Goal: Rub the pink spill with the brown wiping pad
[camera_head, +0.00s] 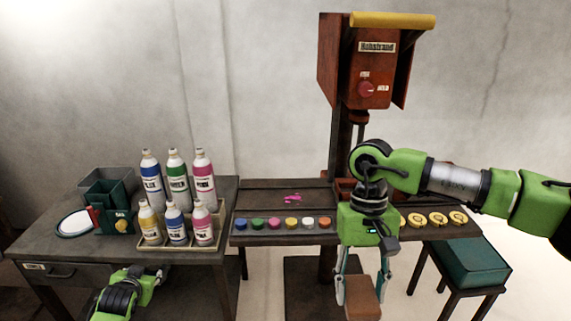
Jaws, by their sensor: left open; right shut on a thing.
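The pink spill (293,198) is a small irregular mark on the dark bench top (262,191), behind the row of coloured paint pots. My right gripper (361,285) points down in front of the bench. It is shut on the brown wiping pad (363,299), a brown block that hangs below and to the right of the spill, apart from it. My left gripper (118,299) is low at the left, in front of the left table, with its fingers largely hidden. It is open, and I see nothing in it.
Several paint pots (274,223) line the bench's front edge. Yellow-topped round things (439,219) lie to the right. Bottles (178,182) stand in a stepped rack on the left table. A red machine head (367,84) rises behind. A green-topped stool (468,262) stands at right.

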